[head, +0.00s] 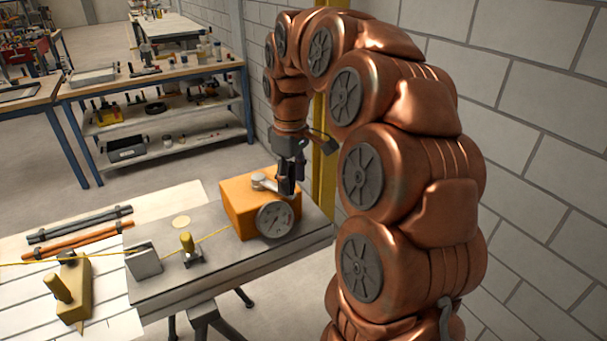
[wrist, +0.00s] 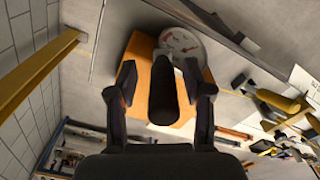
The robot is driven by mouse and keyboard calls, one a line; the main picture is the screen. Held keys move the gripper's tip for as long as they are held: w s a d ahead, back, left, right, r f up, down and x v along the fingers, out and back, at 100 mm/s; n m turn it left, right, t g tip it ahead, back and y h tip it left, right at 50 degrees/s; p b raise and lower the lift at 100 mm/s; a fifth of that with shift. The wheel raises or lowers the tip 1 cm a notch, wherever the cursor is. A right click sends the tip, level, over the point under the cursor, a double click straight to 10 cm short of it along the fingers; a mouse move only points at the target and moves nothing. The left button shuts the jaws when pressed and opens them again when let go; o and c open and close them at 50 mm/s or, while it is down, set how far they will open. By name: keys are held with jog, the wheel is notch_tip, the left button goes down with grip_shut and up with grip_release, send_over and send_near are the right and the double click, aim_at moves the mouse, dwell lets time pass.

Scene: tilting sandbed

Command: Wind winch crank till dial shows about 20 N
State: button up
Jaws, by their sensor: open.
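The winch is an orange box (head: 240,210) on the grey bench at the centre of the head view. Its round dial (head: 275,219) faces the camera on the box's front; the reading is too small to tell. A light grey crank arm (head: 268,183) lies across the top. My gripper (head: 287,186) points down over the crank end. In the wrist view, a dark crank handle (wrist: 163,90) stands between the two open fingers of my gripper (wrist: 163,92), with a gap on each side. The orange box (wrist: 140,75) and part of the dial (wrist: 180,43) show behind it.
A yellow line (head: 215,234) runs left from the box past a small brass-topped post (head: 187,242) and a grey block (head: 143,260). A yellow post (head: 323,150) and the block wall stand close behind my arm. Workbenches (head: 160,80) are farther back.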

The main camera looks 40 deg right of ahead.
jog(key=shift+r, duration=6)
jog(key=s+a+f+m+p, duration=0.1)
jog(key=s+a+f, duration=0.2)
jog(key=s+a, duration=0.25)
jog(key=s+a+f+p, duration=0.1)
jog(key=s+a+f, duration=0.3)
jog(key=s+a, duration=0.15)
jog(key=s+a+f+m+g, duration=0.1)
jog(key=s+a+f, duration=0.1)
jog(key=s+f, duration=0.3)
jog(key=s+a+f+m, duration=0.2)
jog(key=s+f, duration=0.4)
jog(key=s, duration=0.5)
jog(key=shift+s+m+g+p, duration=0.3)
jog(key=shift+s+g+p, duration=0.1)
